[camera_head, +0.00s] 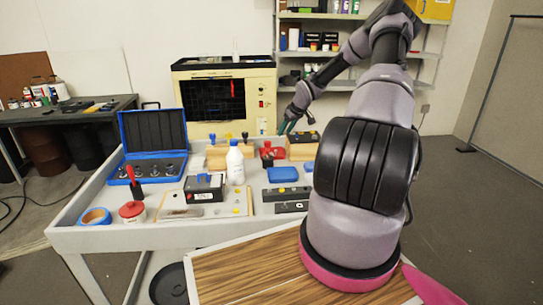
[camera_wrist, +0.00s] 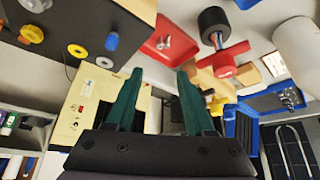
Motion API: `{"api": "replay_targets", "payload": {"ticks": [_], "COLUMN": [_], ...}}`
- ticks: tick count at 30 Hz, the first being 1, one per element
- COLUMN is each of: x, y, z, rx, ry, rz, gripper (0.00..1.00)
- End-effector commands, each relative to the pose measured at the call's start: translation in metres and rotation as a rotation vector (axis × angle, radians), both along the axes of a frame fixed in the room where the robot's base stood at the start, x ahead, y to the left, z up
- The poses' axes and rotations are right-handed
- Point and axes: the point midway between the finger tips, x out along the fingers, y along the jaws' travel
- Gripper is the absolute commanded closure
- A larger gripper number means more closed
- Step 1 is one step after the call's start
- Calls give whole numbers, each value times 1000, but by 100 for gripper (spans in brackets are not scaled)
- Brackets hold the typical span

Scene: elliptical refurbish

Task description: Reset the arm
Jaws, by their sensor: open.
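My arm rises from its pink-ringed base on the right of the head view and reaches over the far side of the grey workbench (camera_head: 110,240). My gripper (camera_head: 287,127) is small there, above the back of the bench. In the wrist view my gripper (camera_wrist: 157,75) shows two green fingers apart with nothing between them. A red tray (camera_wrist: 170,40) with small metal parts lies beyond the fingertips. A red-handled tool (camera_wrist: 226,60) is right of the fingers.
A cream machine (camera_head: 262,90) stands behind. Shelves (camera_head: 430,55) are at the back right. Open floor lies to the right.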

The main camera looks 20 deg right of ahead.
Motion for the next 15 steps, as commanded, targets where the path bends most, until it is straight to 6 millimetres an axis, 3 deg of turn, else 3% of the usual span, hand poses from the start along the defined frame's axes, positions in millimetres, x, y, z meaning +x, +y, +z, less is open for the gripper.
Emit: {"api": "replay_targets", "payload": {"ticks": [8,11,15], "x": [-1,-6,-24], "y": [3,14,38], "z": [5,24,71], "rx": [-8,-33,-97], "ry": [5,24,71], "rz": [2,4,-9], "gripper": [46,46,46]}}
